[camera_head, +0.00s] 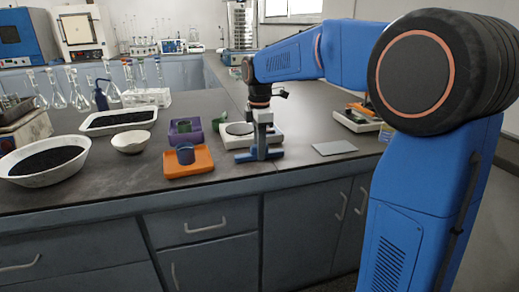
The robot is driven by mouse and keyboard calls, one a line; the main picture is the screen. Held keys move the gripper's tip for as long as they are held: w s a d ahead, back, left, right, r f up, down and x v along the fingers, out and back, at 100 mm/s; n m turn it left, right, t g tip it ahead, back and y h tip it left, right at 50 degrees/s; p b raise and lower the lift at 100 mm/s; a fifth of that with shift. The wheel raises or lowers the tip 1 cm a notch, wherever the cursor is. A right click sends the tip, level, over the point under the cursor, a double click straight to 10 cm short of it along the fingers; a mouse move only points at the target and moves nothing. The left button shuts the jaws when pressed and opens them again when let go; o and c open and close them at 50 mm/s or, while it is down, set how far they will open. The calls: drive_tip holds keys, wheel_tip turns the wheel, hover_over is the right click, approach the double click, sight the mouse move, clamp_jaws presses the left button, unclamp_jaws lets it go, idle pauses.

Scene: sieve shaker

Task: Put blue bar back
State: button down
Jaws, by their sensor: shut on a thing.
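The blue bar (244,157) is low over the dark bench top, near its front edge, in the middle of the head view. My gripper (262,148) points straight down and is shut on the bar. The bar sticks out to both sides of the fingers. Whether the bar touches the bench is too small to tell. The grip itself is partly hidden by the fingers.
A white balance (239,140) with a round pan stands behind my gripper. An orange holder (203,165) with a cup and a purple holder (177,138) are to the left. A grey plate (335,147) lies to the right, with clear bench around it.

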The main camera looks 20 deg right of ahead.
drive_tip(key=shift+f, duration=0.1)
drive_tip(key=c, duration=1.6)
unclamp_jaws()
drive_tip(key=shift+o, duration=0.2)
wheel_tip(320, 180, up, 12)
drive_tip(key=s+d+f+m+t, duration=0.1)
drive_tip(key=s+d+f+m, duration=0.15)
drive_tip(key=s, duration=0.35)
drive_tip(key=s+d+f+m+t, duration=0.1)
drive_tip(key=s+m, duration=0.3)
drive_tip(key=s, duration=0.2)
drive_tip(key=s+d+f+m, duration=0.1)
drive_tip(key=s+f+m, duration=0.15)
drive_tip(key=s, duration=0.35)
drive_tip(key=s+d+f+m+t, duration=0.2)
drive_tip(key=s+f+m, duration=0.7)
drive_tip(key=s+f, duration=0.4)
drive_tip(key=shift+s+d+f+t, duration=0.3)
drive_tip(key=shift+s+t, duration=0.1)
drive_tip(key=shift+s, duration=0.85)
